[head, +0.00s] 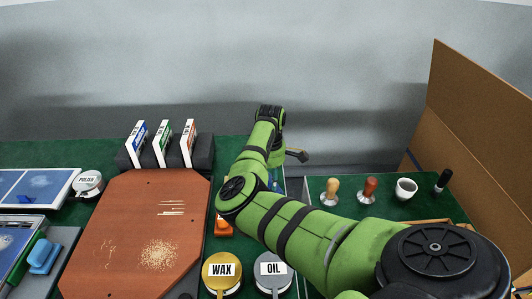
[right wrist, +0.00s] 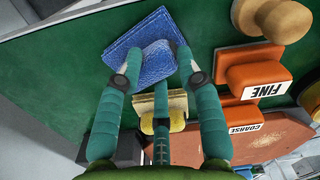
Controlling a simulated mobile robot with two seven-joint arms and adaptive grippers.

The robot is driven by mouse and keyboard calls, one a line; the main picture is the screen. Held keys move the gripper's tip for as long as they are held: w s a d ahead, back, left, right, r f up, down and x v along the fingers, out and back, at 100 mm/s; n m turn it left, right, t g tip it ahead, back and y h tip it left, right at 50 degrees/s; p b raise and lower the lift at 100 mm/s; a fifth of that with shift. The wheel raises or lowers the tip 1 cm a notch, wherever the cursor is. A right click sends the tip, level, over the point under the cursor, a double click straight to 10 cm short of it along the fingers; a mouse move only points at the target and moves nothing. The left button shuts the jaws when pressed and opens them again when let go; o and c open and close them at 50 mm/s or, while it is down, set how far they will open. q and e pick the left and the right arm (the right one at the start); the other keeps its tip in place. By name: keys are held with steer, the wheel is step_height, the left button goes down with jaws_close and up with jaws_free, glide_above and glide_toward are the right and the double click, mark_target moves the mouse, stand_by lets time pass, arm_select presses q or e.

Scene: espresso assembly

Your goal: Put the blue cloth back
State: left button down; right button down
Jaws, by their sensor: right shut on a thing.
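The blue cloth (right wrist: 140,48) shows in the right wrist view at the top, over the green surface. Its lower part is bunched between the fingertips of my right gripper (right wrist: 153,62), which is shut on it. I cannot tell whether the cloth's far part touches the surface. In the head view my right arm reaches over the middle of the bench and hides most of the gripper and cloth. My left gripper is not in view.
Orange blocks marked FINE (right wrist: 257,78) and COARSE (right wrist: 235,115) stand right of the cloth, near a wooden knob (right wrist: 284,18). A brush-like block (right wrist: 172,105) lies below. WAX (head: 222,271) and OIL (head: 273,272) tins and a brown board (head: 130,225) are near my arm.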

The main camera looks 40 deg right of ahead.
steer(key=shift+s, duration=0.1)
steer(key=c, duration=1.2)
jaws_free()
steer(key=shift+s+d, duration=0.1)
steer(key=shift+d, duration=0.1)
steer(key=o, duration=0.4)
steer(key=shift+r, duration=0.4)
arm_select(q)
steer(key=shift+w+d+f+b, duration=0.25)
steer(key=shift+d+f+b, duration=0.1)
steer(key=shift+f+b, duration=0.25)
arm_select(e)
steer(key=r, duration=1.1)
steer(key=shift+w+r, duration=0.1)
steer(key=shift+w, duration=0.1)
